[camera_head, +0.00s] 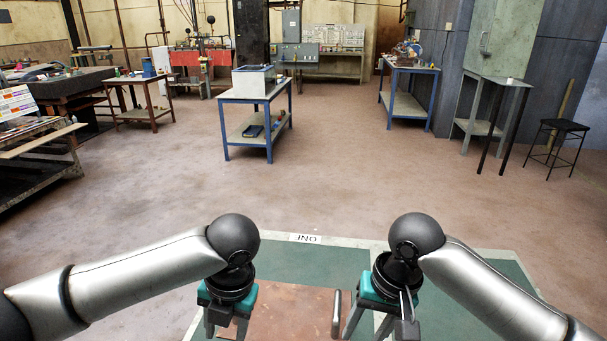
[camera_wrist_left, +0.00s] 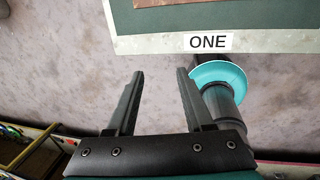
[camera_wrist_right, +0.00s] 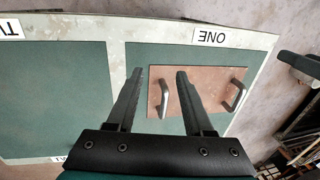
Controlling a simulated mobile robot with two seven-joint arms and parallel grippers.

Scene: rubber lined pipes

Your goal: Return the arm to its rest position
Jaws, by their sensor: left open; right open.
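My left gripper (camera_head: 226,328) hangs at the lower left of the head view, its fingers partly cut off by the bottom edge. In the left wrist view the left gripper (camera_wrist_left: 160,76) is open and empty, pointing toward the floor and the board edge. My right gripper (camera_head: 380,326) hangs at the lower right of the head view. In the right wrist view the right gripper (camera_wrist_right: 160,76) is open, with nothing between its fingers, in front of a brown plate (camera_wrist_right: 195,72). The plate has two metal handles (camera_wrist_right: 235,96); no contact shows.
A blue-framed table (camera_head: 250,98) stands farther off, a black stool (camera_head: 562,126) at right. The floor (camera_head: 330,190) between is clear.

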